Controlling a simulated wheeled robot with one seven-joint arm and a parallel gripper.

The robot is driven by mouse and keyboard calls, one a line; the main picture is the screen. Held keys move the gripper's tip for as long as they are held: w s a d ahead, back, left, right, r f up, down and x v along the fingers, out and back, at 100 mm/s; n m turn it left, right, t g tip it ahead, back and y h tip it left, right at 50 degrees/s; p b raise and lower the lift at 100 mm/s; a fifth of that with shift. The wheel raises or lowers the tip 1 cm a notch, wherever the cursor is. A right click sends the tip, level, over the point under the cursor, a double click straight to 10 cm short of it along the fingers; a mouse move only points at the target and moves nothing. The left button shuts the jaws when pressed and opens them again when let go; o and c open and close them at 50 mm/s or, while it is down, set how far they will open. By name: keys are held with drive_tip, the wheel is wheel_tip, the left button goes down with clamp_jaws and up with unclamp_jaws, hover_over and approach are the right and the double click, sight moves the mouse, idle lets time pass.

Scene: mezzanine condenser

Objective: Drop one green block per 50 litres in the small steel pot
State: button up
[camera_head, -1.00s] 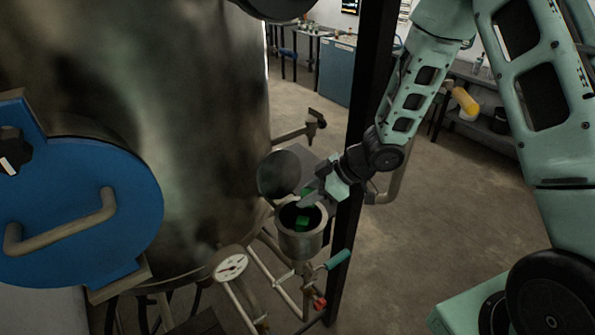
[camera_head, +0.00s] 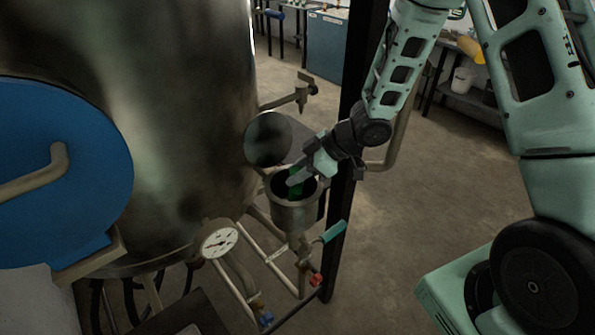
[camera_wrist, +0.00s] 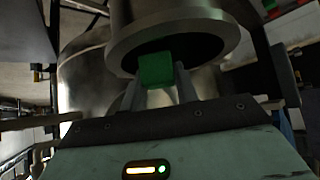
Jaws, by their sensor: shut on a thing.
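The small steel pot (camera_head: 292,218) stands beside the big tank, with its round lid (camera_head: 268,139) swung open behind it. My gripper (camera_head: 296,180) reaches in from the right at the pot's mouth. In the wrist view the gripper (camera_wrist: 157,80) is shut on a green block (camera_wrist: 155,68), in front of the dark opening of the pot (camera_wrist: 200,14). Green also shows at the fingertips in the head view (camera_head: 297,187). The fingers and rim hide most of the pot's inside, so I cannot tell what lies on its bottom.
The large steel tank (camera_head: 190,120) with a blue hatch (camera_head: 60,180) fills the left. A dial gauge (camera_head: 219,239) sits below; its reading is too small to tell. A dark post (camera_head: 343,195) stands right behind the pot. A valve with a teal handle (camera_head: 334,231) is under it.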

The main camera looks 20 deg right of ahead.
drive_tip(key=o, duration=1.1)
drive_tip(key=shift+c, duration=0.2)
drive_tip(key=p+v, duration=0.1)
drive_tip(key=v, duration=1.6)
drive_tip(key=shift+r, duration=0.2)
drive_tip(key=shift+s+d, duration=0.1)
